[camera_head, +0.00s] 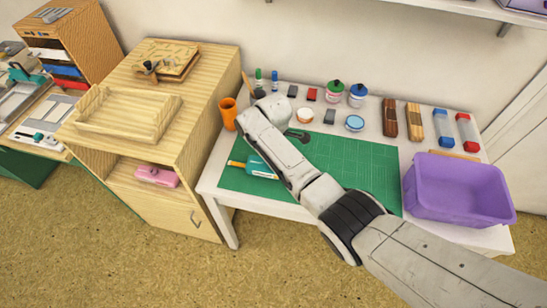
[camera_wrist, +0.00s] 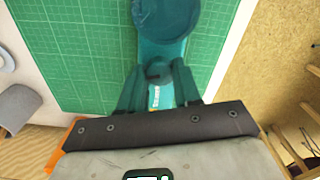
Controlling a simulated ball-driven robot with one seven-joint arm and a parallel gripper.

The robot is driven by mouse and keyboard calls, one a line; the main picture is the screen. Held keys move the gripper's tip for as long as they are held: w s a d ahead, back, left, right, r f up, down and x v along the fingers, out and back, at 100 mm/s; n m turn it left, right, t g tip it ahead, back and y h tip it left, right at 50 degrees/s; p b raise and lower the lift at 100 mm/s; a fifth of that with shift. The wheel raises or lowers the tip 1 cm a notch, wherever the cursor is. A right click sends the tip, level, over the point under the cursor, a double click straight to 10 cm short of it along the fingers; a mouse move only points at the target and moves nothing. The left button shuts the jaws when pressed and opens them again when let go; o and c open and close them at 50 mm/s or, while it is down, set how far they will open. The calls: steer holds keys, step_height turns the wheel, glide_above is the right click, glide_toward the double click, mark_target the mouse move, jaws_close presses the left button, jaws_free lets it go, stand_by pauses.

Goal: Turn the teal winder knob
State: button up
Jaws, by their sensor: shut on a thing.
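The teal winder (camera_wrist: 165,22) lies on the green cutting mat (camera_wrist: 80,45). In the wrist view its wide round part is at the top, and a narrower part runs down between my fingers. My gripper (camera_wrist: 158,78) is shut on a small dark knob (camera_wrist: 157,72) at that narrower part; the knob's sides are partly hidden by the fingers. In the head view the teal winder (camera_head: 260,166) shows beside my forearm, which hides part of it. My fingertips are hidden there.
An orange cup (camera_head: 228,113) stands at the table's left edge, close to my wrist. Ink jars (camera_head: 334,91), pads and brushes line the back. A purple bin (camera_head: 460,190) stands at the right. The right half of the mat is clear.

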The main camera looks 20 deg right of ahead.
steer(key=n, duration=0.5)
steer(key=shift+n, duration=2.5)
steer(key=o, duration=1.1)
steer(key=shift+c, duration=0.2)
